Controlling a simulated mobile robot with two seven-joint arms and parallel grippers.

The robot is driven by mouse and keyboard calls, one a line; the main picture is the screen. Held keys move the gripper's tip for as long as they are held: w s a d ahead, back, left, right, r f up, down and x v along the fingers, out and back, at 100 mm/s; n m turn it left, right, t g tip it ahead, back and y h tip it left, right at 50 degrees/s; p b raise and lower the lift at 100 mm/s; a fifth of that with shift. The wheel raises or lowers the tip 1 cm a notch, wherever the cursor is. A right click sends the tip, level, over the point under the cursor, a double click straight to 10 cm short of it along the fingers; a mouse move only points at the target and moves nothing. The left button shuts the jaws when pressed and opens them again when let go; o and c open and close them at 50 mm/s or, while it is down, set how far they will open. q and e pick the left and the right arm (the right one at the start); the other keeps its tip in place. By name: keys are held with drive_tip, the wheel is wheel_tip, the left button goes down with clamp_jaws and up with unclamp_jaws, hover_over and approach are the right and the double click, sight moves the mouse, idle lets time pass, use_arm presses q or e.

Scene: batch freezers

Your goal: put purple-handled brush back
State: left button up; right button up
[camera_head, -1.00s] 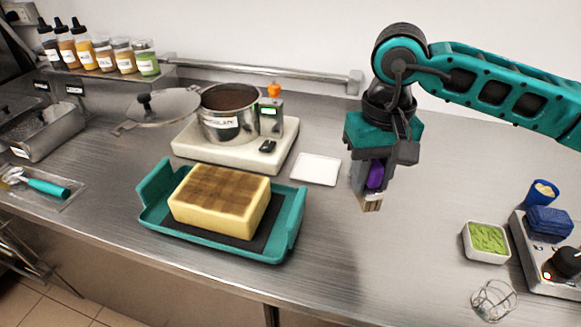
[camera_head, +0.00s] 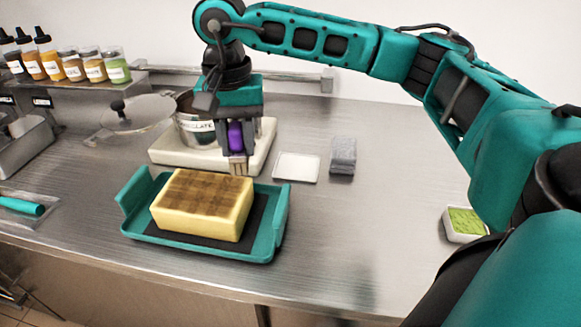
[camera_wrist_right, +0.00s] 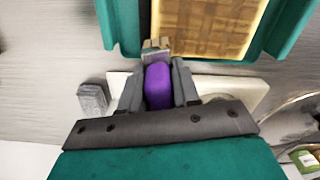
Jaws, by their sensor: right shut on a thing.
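The purple-handled brush (camera_head: 236,137) is in my right gripper (camera_head: 236,150), which is shut on its handle. Its bristles point down, in front of the white hot-plate base and just behind the teal tray (camera_head: 283,215). In the right wrist view the brush (camera_wrist_right: 158,86) lies between the two fingers (camera_wrist_right: 157,95), its bristle end toward the tray. A white square dish (camera_head: 297,167) lies flat and empty to the right of the gripper. My left gripper is not in view.
A yellow sponge-like block (camera_head: 203,205) with a browned top sits in the teal tray. The pot (camera_head: 196,130) stands behind the gripper, partly hidden. A bowl of green pieces (camera_head: 463,224) is at the right. The middle right counter is clear.

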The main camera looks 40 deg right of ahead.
drive_tip(key=w+d+r+m+b, duration=0.15)
drive_tip(key=d+r+m, duration=0.25)
drive_tip(key=d+m, duration=0.6)
drive_tip(key=w+d+r+m, duration=0.2)
drive_tip(key=d+r+m, duration=0.35)
drive_tip(key=m, duration=0.95)
drive_tip(key=shift+s+d+f+b, duration=0.15)
drive_tip(key=shift+f+b, duration=0.65)
drive_tip(key=shift+f, duration=2.6)
drive_tip(key=shift+d+f+b, duration=0.15)
drive_tip(key=shift+f+b, duration=0.6)
drive_tip(key=shift+f, duration=2.7)
drive_tip(key=shift+s+d+f+b, duration=0.15)
drive_tip(key=shift+f+b, duration=0.65)
drive_tip(key=shift+f, duration=2.6)
drive_tip(key=shift+f, duration=0.1)
drive_tip(key=o, duration=0.9)
drive_tip(key=shift+o, duration=0.2)
